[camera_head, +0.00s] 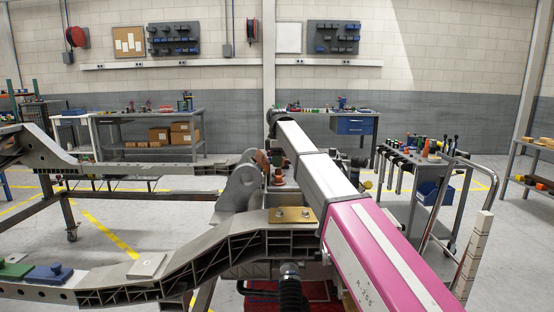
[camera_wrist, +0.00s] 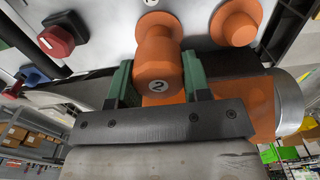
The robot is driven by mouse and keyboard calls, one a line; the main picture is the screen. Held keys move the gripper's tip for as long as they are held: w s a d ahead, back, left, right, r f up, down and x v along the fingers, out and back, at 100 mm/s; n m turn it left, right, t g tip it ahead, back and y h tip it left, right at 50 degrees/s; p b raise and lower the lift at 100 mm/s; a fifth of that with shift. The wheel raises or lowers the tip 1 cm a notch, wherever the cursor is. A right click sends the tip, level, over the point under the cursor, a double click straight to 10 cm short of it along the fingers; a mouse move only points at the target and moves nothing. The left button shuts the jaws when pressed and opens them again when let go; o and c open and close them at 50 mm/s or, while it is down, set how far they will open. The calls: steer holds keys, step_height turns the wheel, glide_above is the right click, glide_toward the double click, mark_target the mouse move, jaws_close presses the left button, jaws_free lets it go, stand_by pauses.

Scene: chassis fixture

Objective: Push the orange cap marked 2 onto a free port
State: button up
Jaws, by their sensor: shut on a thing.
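The orange cap marked 2 (camera_wrist: 158,85) fills the middle of the wrist view, with its number facing the camera. My gripper (camera_wrist: 157,66) is shut on its round knob, one green finger on each side. The cap's wider part lies beyond the fingers, against or close in front of a pale panel (camera_wrist: 110,22). I cannot tell whether it sits on a port. A second orange cap (camera_wrist: 233,27) is to the right on the panel, apart from my fingers. In the head view, I cannot make out my gripper or the held cap clearly.
A tool cart (camera_head: 425,170) stands at the right.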

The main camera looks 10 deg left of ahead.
mark_target(277, 169)
steer(key=shift+f, duration=0.1)
stand_by(0.6)
steer(key=shift+f, duration=1.05)
steer(key=shift+f, duration=0.45)
steer(key=o, duration=1.2)
steer(key=shift+r, duration=3)
steer(key=shift+s, duration=0.1)
